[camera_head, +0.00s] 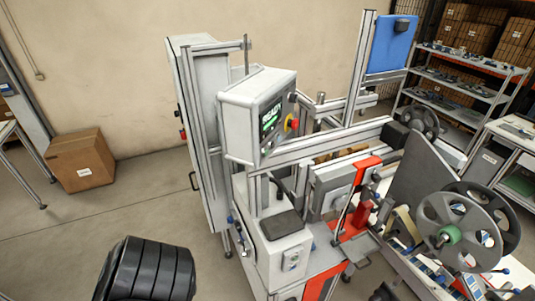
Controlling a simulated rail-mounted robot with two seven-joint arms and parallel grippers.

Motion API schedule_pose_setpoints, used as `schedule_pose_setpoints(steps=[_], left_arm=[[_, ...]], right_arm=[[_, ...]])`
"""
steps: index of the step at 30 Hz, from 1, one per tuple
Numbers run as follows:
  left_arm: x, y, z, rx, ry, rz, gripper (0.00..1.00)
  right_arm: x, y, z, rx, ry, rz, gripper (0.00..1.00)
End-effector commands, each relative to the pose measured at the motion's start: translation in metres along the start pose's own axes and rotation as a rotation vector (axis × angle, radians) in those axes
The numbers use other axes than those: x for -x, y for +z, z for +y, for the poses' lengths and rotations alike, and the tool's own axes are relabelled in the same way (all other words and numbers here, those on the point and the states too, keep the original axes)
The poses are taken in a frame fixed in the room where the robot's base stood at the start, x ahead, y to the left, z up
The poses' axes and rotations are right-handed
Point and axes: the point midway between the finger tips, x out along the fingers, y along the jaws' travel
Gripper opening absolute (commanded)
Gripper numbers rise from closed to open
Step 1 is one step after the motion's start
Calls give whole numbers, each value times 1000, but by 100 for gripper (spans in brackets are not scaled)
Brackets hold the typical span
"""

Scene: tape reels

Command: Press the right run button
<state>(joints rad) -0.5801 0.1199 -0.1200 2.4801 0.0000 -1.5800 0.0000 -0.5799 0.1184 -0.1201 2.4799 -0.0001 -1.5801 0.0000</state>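The machine has a pale control box (240,112) with a lit green screen (270,116) and a red emergency knob on a yellow base (292,123). Small controls below the screen are too small to tell apart. A lower pale housing has a dark top pad (282,225) and a small control plate (291,260) on its front. I cannot tell which control is the right run button. A black ribbed part, which looks like one of my arm links, fills the lower left. Neither gripper's fingers show.
A large grey reel (432,213) stands at the right of the machine. A cardboard box (80,160) sits on the floor at left. A shelf rack (465,88) and a white table (515,135) stand at right.

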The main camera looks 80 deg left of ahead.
Motion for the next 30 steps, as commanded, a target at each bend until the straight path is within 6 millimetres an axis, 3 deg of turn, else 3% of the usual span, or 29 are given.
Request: schedule_pose_setpoints(steps=[9, 30], left_arm=[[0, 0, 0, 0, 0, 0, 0], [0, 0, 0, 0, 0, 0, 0]], right_arm=[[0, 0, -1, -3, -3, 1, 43], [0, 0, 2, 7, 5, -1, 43]])
